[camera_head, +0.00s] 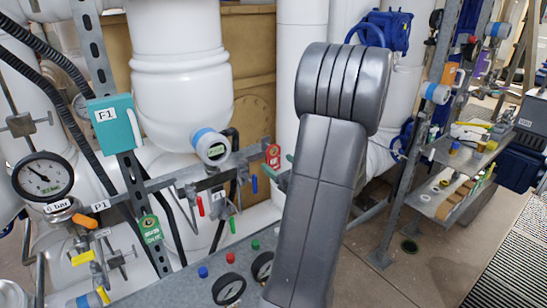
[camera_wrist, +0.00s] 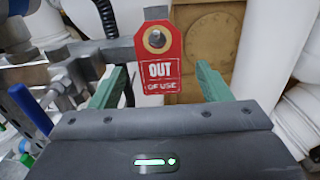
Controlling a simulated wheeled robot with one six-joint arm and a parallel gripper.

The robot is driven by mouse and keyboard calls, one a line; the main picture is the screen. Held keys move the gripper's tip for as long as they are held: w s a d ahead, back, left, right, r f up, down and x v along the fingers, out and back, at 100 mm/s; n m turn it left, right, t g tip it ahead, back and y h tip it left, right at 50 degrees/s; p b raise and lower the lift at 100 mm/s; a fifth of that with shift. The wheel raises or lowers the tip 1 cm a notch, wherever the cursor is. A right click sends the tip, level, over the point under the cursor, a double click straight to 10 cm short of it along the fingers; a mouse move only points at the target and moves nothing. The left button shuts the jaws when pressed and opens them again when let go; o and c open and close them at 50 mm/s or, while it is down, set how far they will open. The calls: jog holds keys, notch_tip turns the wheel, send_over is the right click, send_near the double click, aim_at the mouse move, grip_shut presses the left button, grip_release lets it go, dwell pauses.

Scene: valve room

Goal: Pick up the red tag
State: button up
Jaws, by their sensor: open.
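The red tag (camera_wrist: 158,64) hangs in the upper middle of the wrist view, on a peg through its top hole, and reads "OUT OF USE". In the head view the red tag (camera_head: 273,156) is at the centre, just left of my arm. My gripper (camera_wrist: 158,84) is open in the wrist view, with one green finger on each side of the tag and a gap to both. In the head view my gripper's green fingers (camera_head: 281,170) show partly beside the tag; my arm hides the rest.
A grey metal rail (camera_head: 190,173) with a blue-white gauge (camera_head: 209,146) and small coloured handles runs left of the tag. A green tag (camera_head: 151,230) hangs lower left. White pipes (camera_wrist: 238,40) stand close behind at right. A shelf (camera_head: 445,196) stands far right.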

aim_at(274, 160)
jog(key=shift+x, duration=1.1)
jog(key=c, duration=0.9)
jog(key=shift+r, duration=0.15)
